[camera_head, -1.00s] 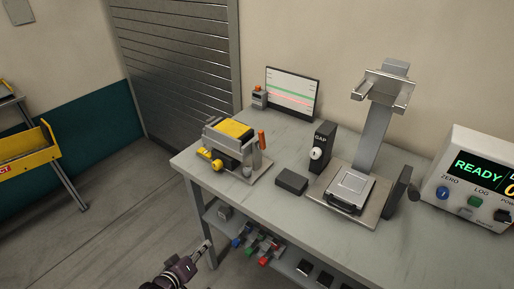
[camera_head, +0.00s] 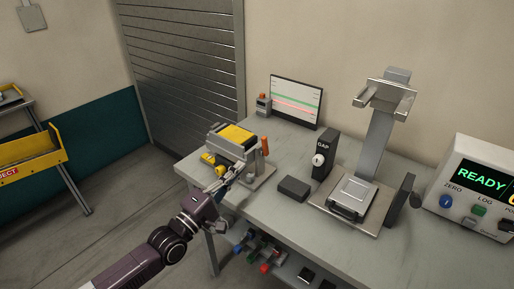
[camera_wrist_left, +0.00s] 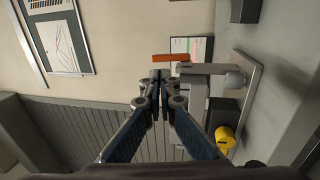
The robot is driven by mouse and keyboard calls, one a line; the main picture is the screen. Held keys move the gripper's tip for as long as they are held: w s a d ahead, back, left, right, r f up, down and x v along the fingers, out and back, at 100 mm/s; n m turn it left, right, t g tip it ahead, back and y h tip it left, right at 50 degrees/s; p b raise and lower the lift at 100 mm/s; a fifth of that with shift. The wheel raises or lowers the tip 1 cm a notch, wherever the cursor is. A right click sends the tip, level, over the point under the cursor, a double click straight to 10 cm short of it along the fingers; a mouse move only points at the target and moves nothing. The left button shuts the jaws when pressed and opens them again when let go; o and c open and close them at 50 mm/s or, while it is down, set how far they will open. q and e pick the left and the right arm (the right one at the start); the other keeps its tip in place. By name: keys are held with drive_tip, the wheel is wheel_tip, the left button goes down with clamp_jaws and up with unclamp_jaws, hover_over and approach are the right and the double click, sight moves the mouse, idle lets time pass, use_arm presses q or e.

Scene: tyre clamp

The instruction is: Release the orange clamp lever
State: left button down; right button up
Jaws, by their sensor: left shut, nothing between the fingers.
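The orange clamp lever (camera_head: 265,145) stands upright at the right side of the clamp fixture (camera_head: 262,178), which has a yellow block (camera_head: 236,134) on top. In the left wrist view the lever (camera_wrist_left: 172,58) is an orange bar just beyond my fingertips, beside a grey arm with a round grey knob (camera_wrist_left: 235,80). My left gripper (camera_head: 228,174) is shut and empty, in front of the fixture, lower and left of the lever. Its fingers show together in the wrist view (camera_wrist_left: 160,76); I see no clear contact with the lever. My right gripper is not in view.
A yellow knob (camera_head: 207,158) sticks out at the fixture's front left. A dark block (camera_head: 294,188), the GAP gauge (camera_head: 325,157) and a metal stand (camera_head: 376,140) are to the right on the bench (camera_head: 300,235). A monitor (camera_head: 296,101) stands behind.

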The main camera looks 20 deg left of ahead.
sight(263, 143)
use_arm(q)
drive_tip(key=p+x, duration=0.2)
drive_tip(key=x, duration=0.7)
drive_tip(key=shift+w, duration=0.15)
